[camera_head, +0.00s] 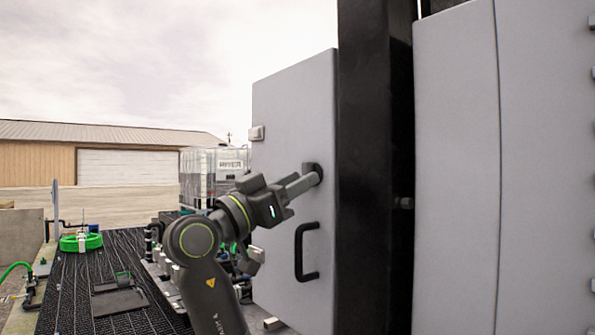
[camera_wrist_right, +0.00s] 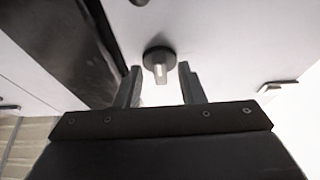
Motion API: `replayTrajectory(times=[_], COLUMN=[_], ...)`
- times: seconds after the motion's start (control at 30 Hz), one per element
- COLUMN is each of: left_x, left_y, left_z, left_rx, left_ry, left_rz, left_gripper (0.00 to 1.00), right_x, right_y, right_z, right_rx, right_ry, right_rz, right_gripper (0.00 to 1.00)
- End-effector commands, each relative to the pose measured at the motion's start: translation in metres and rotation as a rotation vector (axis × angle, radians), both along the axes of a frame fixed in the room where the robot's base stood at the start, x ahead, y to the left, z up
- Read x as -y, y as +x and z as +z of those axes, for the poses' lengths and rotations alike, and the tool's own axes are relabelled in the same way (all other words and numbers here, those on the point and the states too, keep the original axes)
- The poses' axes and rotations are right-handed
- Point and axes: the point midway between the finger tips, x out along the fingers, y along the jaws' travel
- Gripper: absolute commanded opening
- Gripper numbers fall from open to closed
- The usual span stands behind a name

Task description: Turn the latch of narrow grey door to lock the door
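The narrow grey door (camera_head: 290,110) stands left of a black post in the head view. Its latch (camera_head: 311,168) is a small dark knob above a black pull handle (camera_head: 299,252). In the right wrist view the latch (camera_wrist_right: 159,62) shows a round dark base and a pale grip bar. My right gripper (camera_head: 314,178) reaches the latch from the left, its fingers partly covering it. In the wrist view the right gripper (camera_wrist_right: 160,72) is open, one finger on each side of the latch, with gaps visible. I cannot tell whether the fingertips touch the door. My left gripper is out of view.
A thick black post (camera_head: 375,150) stands right of the door, with wider grey panels (camera_head: 455,150) beyond it. A metal hinge (camera_head: 257,133) sits on the door's left edge. A caged white tank (camera_head: 213,165) and a black grating floor (camera_head: 120,265) lie behind on the left.

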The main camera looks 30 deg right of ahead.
Motion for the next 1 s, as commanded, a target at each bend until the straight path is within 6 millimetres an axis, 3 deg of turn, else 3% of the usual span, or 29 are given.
replayTrajectory(times=[0.37,0.67,1.0], left_x=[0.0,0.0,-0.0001], left_y=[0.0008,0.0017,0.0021], left_z=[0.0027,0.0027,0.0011], left_rx=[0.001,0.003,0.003], left_ry=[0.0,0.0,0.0], left_rz=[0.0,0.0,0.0], left_gripper=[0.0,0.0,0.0], right_x=[0.0064,0.0061,0.006], right_y=[0.0004,0.0005,0.0001], right_z=[0.0021,0.0021,0.0017], right_rx=[0.0,0.0,-0.029], right_ry=[0.0,0.0,-0.002], right_rz=[0.0,0.0,0.001], right_gripper=[0.35,0.0,0.0])
